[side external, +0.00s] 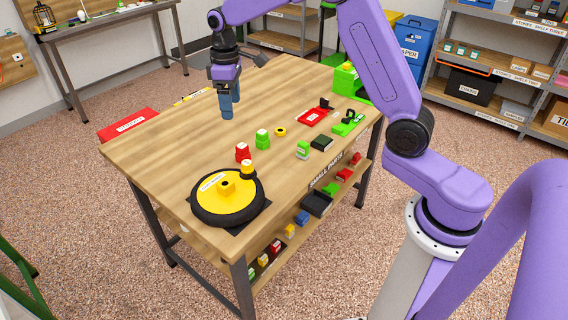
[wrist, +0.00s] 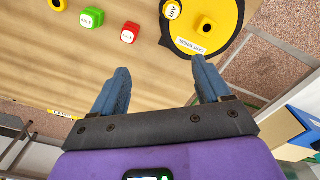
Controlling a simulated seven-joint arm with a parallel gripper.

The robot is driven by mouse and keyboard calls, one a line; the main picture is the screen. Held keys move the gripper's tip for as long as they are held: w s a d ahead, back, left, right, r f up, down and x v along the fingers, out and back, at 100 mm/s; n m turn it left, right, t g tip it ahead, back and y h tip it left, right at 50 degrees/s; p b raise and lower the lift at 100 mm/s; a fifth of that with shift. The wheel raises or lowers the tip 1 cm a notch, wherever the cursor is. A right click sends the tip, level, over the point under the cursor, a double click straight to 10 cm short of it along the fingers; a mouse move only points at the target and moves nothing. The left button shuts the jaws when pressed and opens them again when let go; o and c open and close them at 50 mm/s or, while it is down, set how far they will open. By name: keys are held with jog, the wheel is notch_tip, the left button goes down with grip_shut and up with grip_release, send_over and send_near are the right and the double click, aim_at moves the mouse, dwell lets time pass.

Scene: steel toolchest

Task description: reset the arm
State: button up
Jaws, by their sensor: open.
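My gripper (side external: 227,108) hangs above the far left part of the wooden tabletop (side external: 180,150) in the side view, pointing down. In the wrist view my gripper (wrist: 160,85) shows two blue fingers spread wide apart with nothing between them. No object touches the fingers. My purple arm reaches in from the right and bends over the table.
A black and yellow wheel (side external: 213,210) lies at the table's near left corner. A red block (side external: 243,152), a green block (side external: 262,139) and a yellow ring (side external: 280,131) stand mid-table. A red tray (side external: 312,116) is farther right. The tabletop's left part is clear.

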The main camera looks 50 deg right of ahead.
jog(key=s+a+r+n, duration=0.15)
jog(key=s+a, duration=0.25)
jog(key=s, duration=0.5)
jog(key=s+a+r+n, duration=0.1)
jog(key=s+a+n, duration=0.15)
jog(key=s, duration=0.65)
jog(key=s+d+f+n, duration=0.1)
jog(key=s+d, duration=0.1)
jog(key=s, duration=0.8)
jog(key=s+d+n, duration=0.1)
jog(key=s+d, duration=0.1)
jog(key=s, duration=0.8)
jog(key=shift+s+d+f, duration=0.25)
jog(key=shift+s+f, duration=0.05)
jog(key=shift+f, duration=0.1)
